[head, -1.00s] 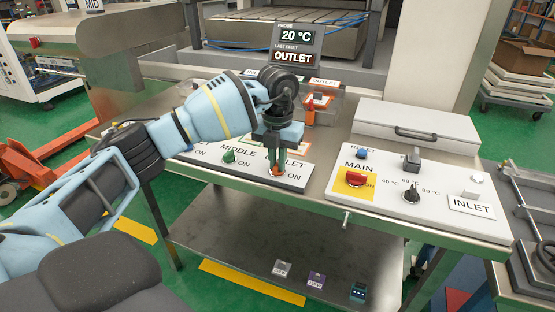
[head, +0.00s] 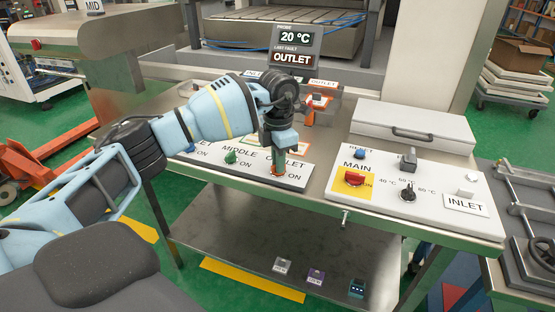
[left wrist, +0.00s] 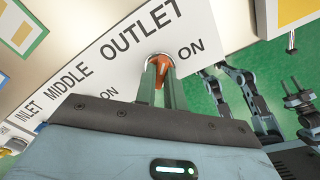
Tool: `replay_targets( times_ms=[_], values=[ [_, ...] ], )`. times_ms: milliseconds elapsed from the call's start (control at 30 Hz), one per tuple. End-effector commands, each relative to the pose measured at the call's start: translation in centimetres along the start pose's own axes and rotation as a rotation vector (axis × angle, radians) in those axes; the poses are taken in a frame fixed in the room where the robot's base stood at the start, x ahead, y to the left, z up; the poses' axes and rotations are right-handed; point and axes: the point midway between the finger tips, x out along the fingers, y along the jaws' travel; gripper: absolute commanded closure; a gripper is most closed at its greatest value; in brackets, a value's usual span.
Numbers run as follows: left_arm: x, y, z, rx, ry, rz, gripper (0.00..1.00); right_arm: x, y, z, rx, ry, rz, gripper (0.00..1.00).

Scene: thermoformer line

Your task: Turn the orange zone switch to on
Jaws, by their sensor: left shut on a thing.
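The orange zone switch (head: 277,174) is the right-hand knob on the white zone panel (head: 215,165), below the OUTLET label and beside the word ON. My left gripper (head: 279,161) reaches down to it from above, its two green fingers closed around the knob. In the left wrist view, the orange knob (left wrist: 161,62) shows between the fingertips (left wrist: 160,82), with ON to its right. The fingers partly hide the knob, so its exact angle is hard to read. Blue-grey arm parts show at the right of the left wrist view; my right gripper's jaws cannot be made out there.
A green switch (head: 231,157) and a blue switch (head: 190,148) are on the same panel. A second panel to the right has a red MAIN switch (head: 354,178) and a black dial (head: 408,195). The display (head: 293,45) reads 20 °C and OUTLET.

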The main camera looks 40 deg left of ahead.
Motion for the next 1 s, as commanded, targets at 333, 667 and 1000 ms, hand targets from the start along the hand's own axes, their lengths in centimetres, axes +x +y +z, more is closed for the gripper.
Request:
replay_targets(
  times_ms=[333,667,1000],
  values=[
    [-0.03,0.03,-0.01,0.329,0.001,0.001,1.0,-0.28,-0.05,0.42,0.0,-0.008,-0.001,0.64],
    [0.01,0.03,0.0,0.609,0.001,0.001,1.0,-0.21,-0.07,0.48,0.001,-0.008,-0.001,0.64],
    [0.02,0.01,0.0,0.783,0.001,0.001,1.0,0.0,-0.16,0.26,0.006,-0.003,-0.001,0.64]
  ],
)
